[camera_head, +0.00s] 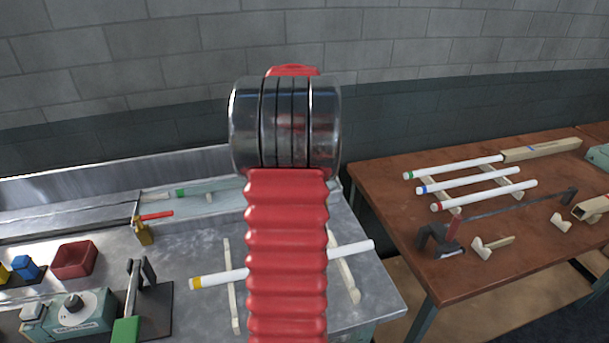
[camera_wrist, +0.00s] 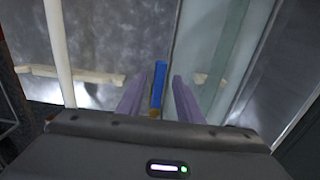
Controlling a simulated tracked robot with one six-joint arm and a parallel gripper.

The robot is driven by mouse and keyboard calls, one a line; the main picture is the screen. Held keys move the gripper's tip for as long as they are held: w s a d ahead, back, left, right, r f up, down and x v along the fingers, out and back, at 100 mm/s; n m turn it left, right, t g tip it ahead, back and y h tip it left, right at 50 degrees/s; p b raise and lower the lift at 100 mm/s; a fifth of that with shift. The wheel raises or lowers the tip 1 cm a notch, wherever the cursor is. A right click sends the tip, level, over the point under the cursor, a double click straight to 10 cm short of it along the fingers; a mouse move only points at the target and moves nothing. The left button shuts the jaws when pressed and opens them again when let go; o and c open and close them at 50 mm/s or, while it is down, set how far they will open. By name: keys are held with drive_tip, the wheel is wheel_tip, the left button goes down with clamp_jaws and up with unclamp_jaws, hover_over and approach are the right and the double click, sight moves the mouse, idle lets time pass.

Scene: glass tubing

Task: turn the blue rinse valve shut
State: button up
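In the wrist view a narrow blue handle (camera_wrist: 158,84), which looks like the rinse valve's lever, points away from me, with a small brass-coloured part (camera_wrist: 154,112) at its near end. My gripper (camera_wrist: 160,77) is open, with one finger on each side of the blue handle. Gaps show between the handle and both fingers. I cannot tell how far below the fingertips the handle lies. In the head view my red arm hides the blue valve and my gripper. A separate valve with a red lever (camera_head: 157,215) and brass body (camera_head: 142,234) shows left of my arm.
A white tube with a yellow end (camera_head: 218,279) lies on supports on the metal bench. It seems to be the tube (camera_wrist: 57,50) left of my fingers. A glass-like wall (camera_wrist: 235,60) stands to their right. A brown table (camera_head: 380,185) holds more tubes.

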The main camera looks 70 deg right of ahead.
drive_tip(key=shift+r, duration=0.1)
wheel_tip(320, 180, up, 14)
drive_tip(key=shift+f, duration=0.25)
idle(1.0)
